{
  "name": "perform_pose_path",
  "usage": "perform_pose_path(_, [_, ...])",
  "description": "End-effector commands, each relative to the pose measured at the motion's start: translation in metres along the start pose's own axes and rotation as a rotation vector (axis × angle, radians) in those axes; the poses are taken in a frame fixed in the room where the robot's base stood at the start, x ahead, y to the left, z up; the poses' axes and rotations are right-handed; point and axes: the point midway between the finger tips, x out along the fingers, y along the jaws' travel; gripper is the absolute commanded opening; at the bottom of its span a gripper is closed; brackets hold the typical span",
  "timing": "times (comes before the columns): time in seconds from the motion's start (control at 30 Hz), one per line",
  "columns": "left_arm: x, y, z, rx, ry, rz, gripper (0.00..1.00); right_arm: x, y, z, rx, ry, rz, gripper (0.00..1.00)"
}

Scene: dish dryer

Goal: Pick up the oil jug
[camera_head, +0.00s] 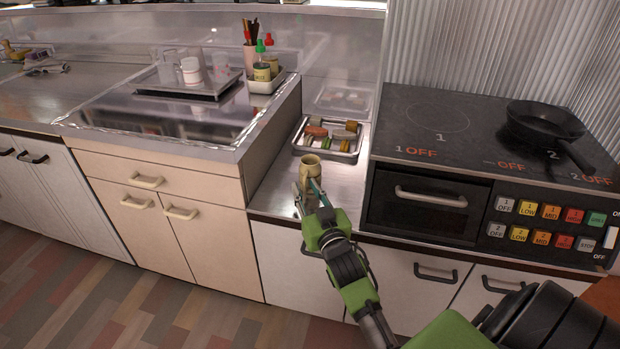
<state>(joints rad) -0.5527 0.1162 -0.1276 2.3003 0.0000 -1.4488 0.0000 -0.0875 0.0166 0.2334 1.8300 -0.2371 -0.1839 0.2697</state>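A small beige jug (311,168), which I take for the oil jug, stands upright at the metal counter, left of the stove. My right gripper (307,189) reaches it from the front, with its fingers apart at the jug's lower part. One finger is at the jug's left side and the other overlaps its lower front. The fingers hide part of the jug's base, and I cannot tell whether they press on it. My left gripper is not in view.
A metal tray (354,157) with several food pieces lies behind the jug. The black stove (470,120) with a frying pan (545,122) is close on the right. A raised cabinet (262,135) stands on the left, with bottles (262,72) in a holder on it.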

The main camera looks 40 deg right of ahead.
Motion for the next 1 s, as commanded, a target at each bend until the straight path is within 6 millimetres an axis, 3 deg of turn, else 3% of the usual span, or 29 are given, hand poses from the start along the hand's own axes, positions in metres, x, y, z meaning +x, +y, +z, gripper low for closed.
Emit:
perform_pose_path(0.23, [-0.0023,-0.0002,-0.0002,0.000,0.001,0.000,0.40,0.0029,0.0001,0.0002,0.000,-0.001,0.000,0.25])
perform_pose_path(0.27, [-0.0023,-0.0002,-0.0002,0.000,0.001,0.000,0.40,0.0029,0.0001,0.0002,0.000,-0.001,0.000,0.23])
perform_pose_path(0.33, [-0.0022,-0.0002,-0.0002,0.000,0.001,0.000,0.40,0.0028,0.0002,0.0001,0.000,-0.001,0.000,0.05])
perform_pose_path(0.37, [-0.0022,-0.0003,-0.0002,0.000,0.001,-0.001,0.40,0.0028,0.0001,0.0001,0.000,-0.001,0.000,0.00])
perform_pose_path(1.0, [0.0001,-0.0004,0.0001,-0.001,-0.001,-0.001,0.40,0.0029,0.0002,-0.0062,-0.001,0.003,0.000,0.00])
